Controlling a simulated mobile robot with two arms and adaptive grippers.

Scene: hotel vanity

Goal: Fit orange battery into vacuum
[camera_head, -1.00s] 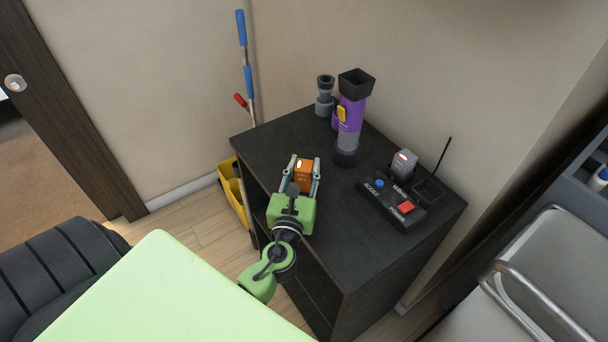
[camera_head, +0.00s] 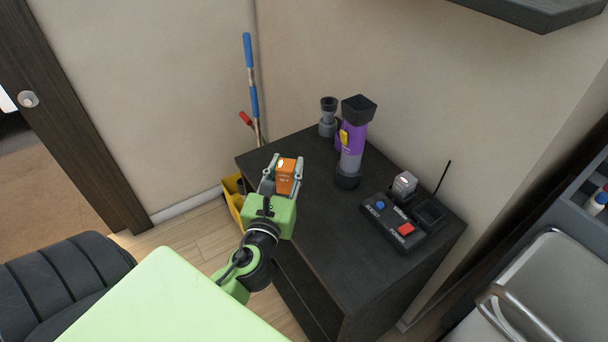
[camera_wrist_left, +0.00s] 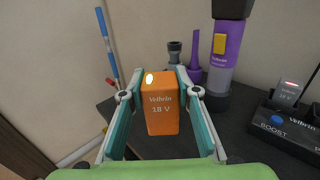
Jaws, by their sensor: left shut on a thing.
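The orange battery (camera_head: 286,176) is held between the fingers of my left gripper (camera_head: 283,175), above the front left part of the dark cabinet top. In the left wrist view the battery (camera_wrist_left: 161,103) stands upright between the two fingers, its "Velbrin 18 V" label facing the camera. The purple vacuum (camera_head: 352,140) stands upright on the cabinet top, behind and right of the battery and apart from it. It has a dark square top and a yellow part on its side. My right gripper is not in view.
The dark cabinet (camera_head: 318,215) carries a charger (camera_head: 403,222) with blue and red buttons and a grey battery (camera_head: 404,184) at the right. A grey attachment (camera_head: 328,118) stands behind the vacuum. A yellow bucket (camera_head: 232,190) is left of the cabinet. The front middle of the top is clear.

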